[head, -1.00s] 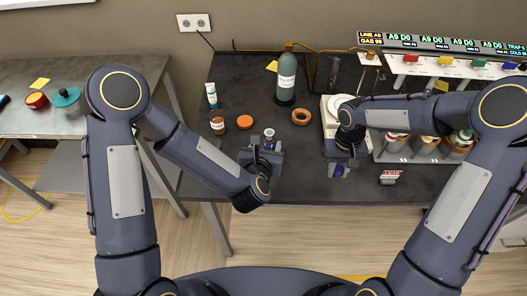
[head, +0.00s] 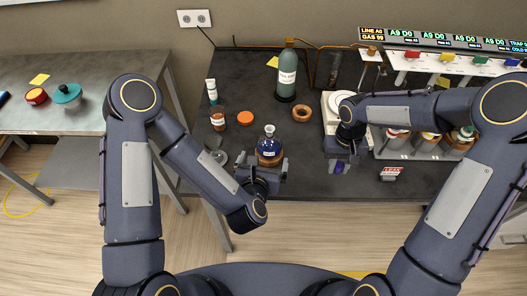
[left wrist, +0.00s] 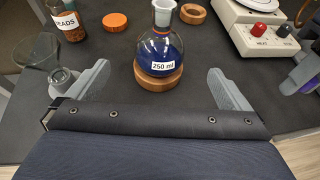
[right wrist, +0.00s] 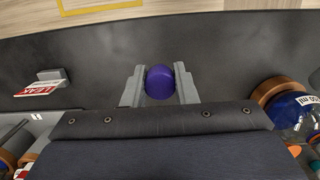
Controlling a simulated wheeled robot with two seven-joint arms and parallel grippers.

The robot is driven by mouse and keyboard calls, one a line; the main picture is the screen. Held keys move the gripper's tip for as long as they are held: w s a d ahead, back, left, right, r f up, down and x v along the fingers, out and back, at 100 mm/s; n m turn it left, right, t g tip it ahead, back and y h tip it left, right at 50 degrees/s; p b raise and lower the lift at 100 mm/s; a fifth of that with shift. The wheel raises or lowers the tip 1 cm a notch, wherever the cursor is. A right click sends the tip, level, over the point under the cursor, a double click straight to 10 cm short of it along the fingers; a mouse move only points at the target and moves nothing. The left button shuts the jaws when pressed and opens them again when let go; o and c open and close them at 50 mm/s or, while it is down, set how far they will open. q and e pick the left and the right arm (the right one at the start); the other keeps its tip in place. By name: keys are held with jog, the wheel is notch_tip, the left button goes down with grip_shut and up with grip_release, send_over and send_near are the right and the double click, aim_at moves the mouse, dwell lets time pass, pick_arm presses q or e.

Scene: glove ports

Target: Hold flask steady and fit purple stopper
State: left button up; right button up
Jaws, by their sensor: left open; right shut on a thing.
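The flask (head: 269,150) is round-bottomed glass with blue contents and a "250 ml" label. It stands upright on a cork ring (left wrist: 158,79), and its open neck shows in the left wrist view (left wrist: 163,12). My left gripper (head: 268,172) is open on the near side of the flask. In the left wrist view its fingers (left wrist: 160,85) are spread wide to either side, apart from the glass. My right gripper (right wrist: 159,80) is shut on the purple stopper (right wrist: 160,82), to the right of the flask in the head view. The stopper also shows there (head: 338,167).
A glass funnel (left wrist: 45,60) lies near the left finger. A beads jar (head: 217,120), an orange lid (head: 245,118), an empty cork ring (head: 302,113) and a green gas bottle (head: 286,75) stand behind. A hotplate (left wrist: 262,28) and a red-white leak sign (head: 391,174) are right.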

aim_at(270, 145)
pick_arm(q)
jog(key=shift+s+f, duration=0.1)
jog(key=shift+f, duration=0.65)
jog(key=x, duration=1.1)
jog(key=shift+w+d+f, duration=0.1)
jog(key=shift+w, duration=0.25)
jog(key=c, duration=1.2)
jog(key=shift+o, duration=0.2)
